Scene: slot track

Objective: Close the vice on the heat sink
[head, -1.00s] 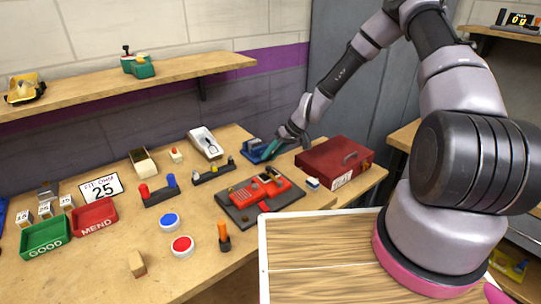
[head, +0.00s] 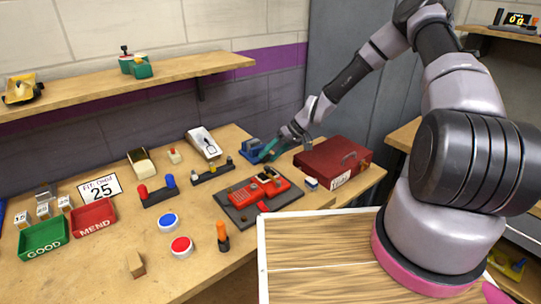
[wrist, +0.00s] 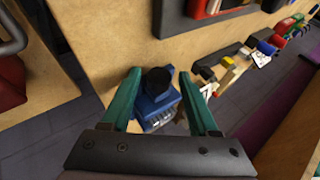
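The blue vice (head: 252,149) stands at the back of the bench, left of the red toolbox. In the wrist view the vice (wrist: 157,103) shows between my two green fingers, with a round black knob (wrist: 156,80) on its near-centre top. A small pale ridged piece (wrist: 166,122), which looks like the heat sink, shows at the vice below the knob; my gripper's palm partly hides that area. My gripper (wrist: 158,77) is open, with a finger on either side of the knob and a gap to each. In the head view my gripper (head: 267,152) covers part of the vice.
The red toolbox (head: 333,160) is close to the right of the vice. A dark tray with a red device (head: 262,190) lies in front. A black rack (head: 213,173) and white holder (head: 204,142) are to the left. The bench edge is near the vice.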

